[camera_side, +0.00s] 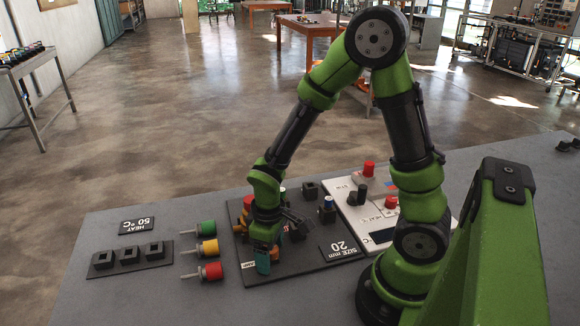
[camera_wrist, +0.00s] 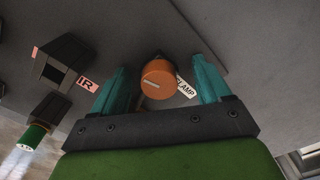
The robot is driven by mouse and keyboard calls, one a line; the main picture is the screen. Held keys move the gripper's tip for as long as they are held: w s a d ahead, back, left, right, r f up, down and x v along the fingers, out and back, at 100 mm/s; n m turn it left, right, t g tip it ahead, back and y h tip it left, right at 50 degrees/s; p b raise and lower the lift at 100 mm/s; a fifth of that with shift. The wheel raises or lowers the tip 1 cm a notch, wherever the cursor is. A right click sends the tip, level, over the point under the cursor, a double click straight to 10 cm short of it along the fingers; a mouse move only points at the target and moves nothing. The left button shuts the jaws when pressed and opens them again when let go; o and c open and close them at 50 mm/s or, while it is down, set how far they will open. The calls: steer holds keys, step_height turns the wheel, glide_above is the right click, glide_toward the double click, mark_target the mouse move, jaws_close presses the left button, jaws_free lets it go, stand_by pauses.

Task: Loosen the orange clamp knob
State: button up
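The orange clamp knob (camera_wrist: 158,73) shows in the wrist view as a round cap with a pale line across its face. A white CLAMP label (camera_wrist: 185,88) lies beside it, partly covered. My gripper (camera_wrist: 161,80) has two teal fingers, spread apart on either side of the knob, with a visible gap on each side. The knob appears between the fingers; I cannot tell how deep it sits. In the side view my gripper (camera_side: 263,262) points down at the dark panel's (camera_side: 285,272) near left part, by the CLAMP label. The knob is hidden there.
Red, yellow and green-handled parts (camera_side: 207,248) lie left of the panel, near a dark three-socket block (camera_side: 130,256). A white heater panel (camera_side: 372,205) with red knobs stands right. A dark square socket (camera_wrist: 60,62) shows in the wrist view.

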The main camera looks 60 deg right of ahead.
steer(key=shift+r, duration=3.5)
